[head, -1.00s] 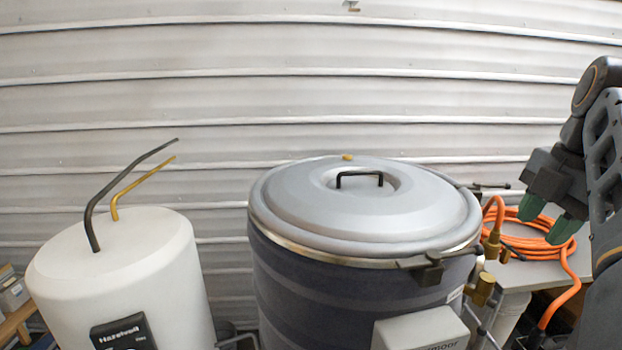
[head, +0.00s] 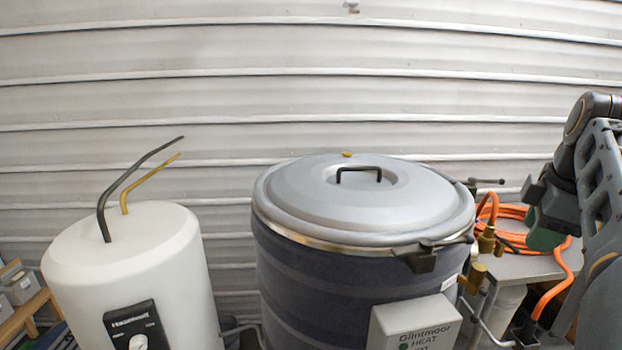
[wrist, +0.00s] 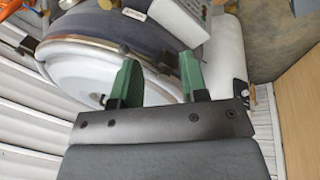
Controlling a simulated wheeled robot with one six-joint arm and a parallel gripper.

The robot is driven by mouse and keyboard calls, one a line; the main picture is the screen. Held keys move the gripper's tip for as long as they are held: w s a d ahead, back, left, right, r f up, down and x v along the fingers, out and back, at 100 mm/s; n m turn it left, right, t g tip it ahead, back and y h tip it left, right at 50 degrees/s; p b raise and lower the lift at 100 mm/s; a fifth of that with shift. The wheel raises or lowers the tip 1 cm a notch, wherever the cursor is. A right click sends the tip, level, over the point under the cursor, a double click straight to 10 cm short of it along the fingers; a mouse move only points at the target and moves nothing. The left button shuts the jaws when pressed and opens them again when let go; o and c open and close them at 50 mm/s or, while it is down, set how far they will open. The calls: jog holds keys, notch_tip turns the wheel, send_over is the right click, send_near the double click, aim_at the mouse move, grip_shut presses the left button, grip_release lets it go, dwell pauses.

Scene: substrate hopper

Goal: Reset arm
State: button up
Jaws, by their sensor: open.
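My gripper (head: 545,238) is at the right of the head view, in front of the orange hose, with its green fingers partly hidden. In the wrist view my gripper (wrist: 160,82) shows two green fingers spread apart with nothing held between them. The large dark hopper vessel (head: 330,285) stands at the centre of the head view. Its grey lid (head: 365,205) lies on top, with a black handle (head: 358,173). The vessel also shows beyond the fingers in the wrist view (wrist: 90,27). My gripper is to the right of the vessel in the head view, apart from it.
A white cylinder (head: 125,255) with two bent pipes stands at the left. A coiled orange hose (head: 505,228) lies on a grey table (head: 520,267) at the right. A control box (head: 418,325) juts from the vessel's front. A corrugated wall (head: 250,100) closes the back.

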jog(key=w+a+f+m, duration=0.1)
jog(key=a+f+m, duration=0.3)
jog(key=f+m, duration=0.25)
jog(key=a+f+m, duration=0.3)
jog(key=f+m, duration=0.3)
jog(key=f, duration=0.2)
jog(key=s+a+f, duration=0.3)
jog(key=a+f, duration=0.1)
jog(key=a, duration=0.2)
jog(key=s+a+f+n+t, duration=0.1)
jog(key=s+a+f, duration=0.2)
jog(key=a+f, duration=0.2)
jog(key=shift+a+f+t+y, duration=0.25)
jog(key=shift+a+t+y, duration=0.05)
jog(key=shift+a, duration=0.55)
jog(key=shift+s, duration=0.1)
